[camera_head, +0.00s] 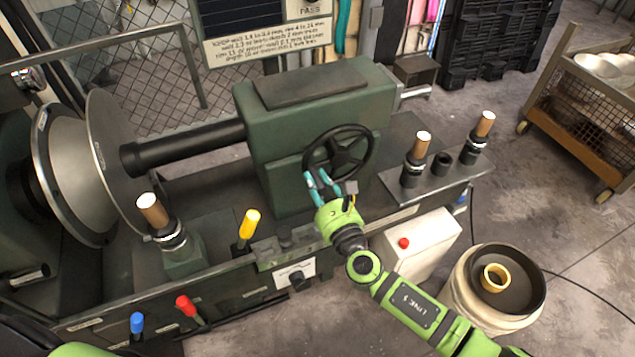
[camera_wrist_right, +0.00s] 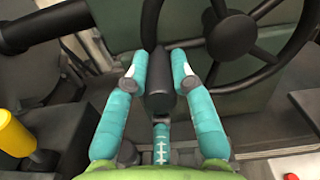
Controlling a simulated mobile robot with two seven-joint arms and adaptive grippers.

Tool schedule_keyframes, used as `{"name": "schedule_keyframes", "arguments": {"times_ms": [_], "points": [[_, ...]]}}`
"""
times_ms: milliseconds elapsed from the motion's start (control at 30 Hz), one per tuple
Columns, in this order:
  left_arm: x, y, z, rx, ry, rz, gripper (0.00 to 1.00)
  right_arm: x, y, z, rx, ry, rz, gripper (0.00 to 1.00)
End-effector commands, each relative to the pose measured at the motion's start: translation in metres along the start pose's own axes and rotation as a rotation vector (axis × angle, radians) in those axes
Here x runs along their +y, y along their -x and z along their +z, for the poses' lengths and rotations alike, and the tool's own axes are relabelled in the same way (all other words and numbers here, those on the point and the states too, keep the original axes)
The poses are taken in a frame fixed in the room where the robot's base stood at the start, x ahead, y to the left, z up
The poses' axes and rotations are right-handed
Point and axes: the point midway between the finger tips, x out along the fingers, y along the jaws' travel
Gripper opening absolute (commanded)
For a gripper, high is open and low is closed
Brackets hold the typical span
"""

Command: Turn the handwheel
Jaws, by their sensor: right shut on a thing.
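The black spoked handwheel (camera_head: 362,150) is on the front of the green machine housing (camera_head: 335,105). My right gripper (camera_head: 323,181) is at the wheel's lower left. In the right wrist view the handwheel (camera_wrist_right: 235,38) fills the upper right, and a black cylindrical handle knob (camera_wrist_right: 160,90) stands between the two teal fingers of my right gripper (camera_wrist_right: 159,70). The right gripper is shut on this knob. In the head view the fingers partly hide the knob. My left gripper is not in view.
Levers with yellow (camera_head: 249,224), red (camera_head: 186,305) and blue (camera_head: 137,322) knobs stand along the front left. A wooden-handled post (camera_head: 152,210) is behind them. A white box with a red button (camera_head: 404,243) and a round bin (camera_head: 480,300) are at right.

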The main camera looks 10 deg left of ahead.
Motion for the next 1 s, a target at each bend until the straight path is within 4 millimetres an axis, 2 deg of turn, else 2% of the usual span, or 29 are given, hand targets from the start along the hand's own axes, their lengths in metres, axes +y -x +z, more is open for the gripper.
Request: {"name": "schedule_keyframes", "arguments": {"times_ms": [33,767,800,833,1000], "points": [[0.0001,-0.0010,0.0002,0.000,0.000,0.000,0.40,0.0064,0.0055,-0.0155,0.028,-0.001,0.015,0.00],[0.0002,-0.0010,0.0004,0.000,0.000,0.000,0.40,0.0063,0.0056,-0.0157,0.029,-0.002,0.015,0.00],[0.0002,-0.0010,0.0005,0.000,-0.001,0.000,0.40,0.0063,0.0056,-0.0158,0.029,-0.002,0.015,0.37],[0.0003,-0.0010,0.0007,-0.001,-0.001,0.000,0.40,0.0062,0.0055,-0.0156,0.028,-0.002,0.015,0.49],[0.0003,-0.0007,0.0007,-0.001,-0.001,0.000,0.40,0.0044,0.0038,-0.0113,0.021,-0.002,0.010,0.49]]}}
